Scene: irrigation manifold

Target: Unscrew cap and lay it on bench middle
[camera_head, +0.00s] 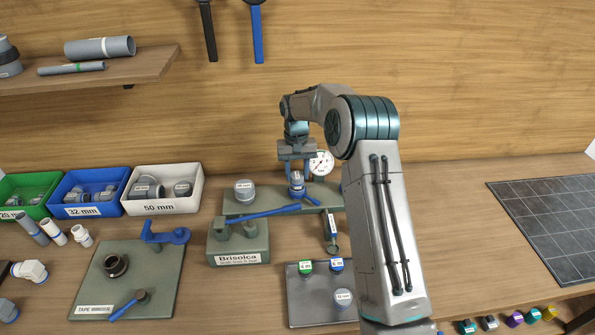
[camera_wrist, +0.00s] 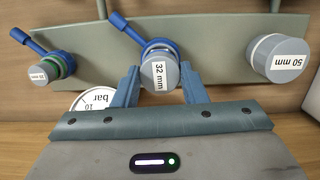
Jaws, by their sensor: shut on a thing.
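The grey 32 mm cap (camera_head: 297,178) is at the middle outlet of the green-grey manifold (camera_head: 236,208), above a blue collar. In the wrist view the same cap (camera_wrist: 160,76) sits between my two fingers, its label facing the camera. My gripper (camera_head: 297,168) points down from above and is shut on this cap; its fingers also show in the wrist view (camera_wrist: 160,84). The cap looks in line with its outlet; whether its thread is still engaged I cannot tell. The wooden bench (camera_head: 455,225) runs below the manifold.
A 50 mm cap (camera_wrist: 280,58) and a smaller green-ringed cap (camera_wrist: 45,70) flank the held one. A pressure gauge (camera_head: 321,163) stands close by. A Brisolca block (camera_head: 240,245), a taping plate (camera_head: 90,290) and a cap tray (camera_head: 312,312) occupy the front bench. Bare wood lies right of my arm.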

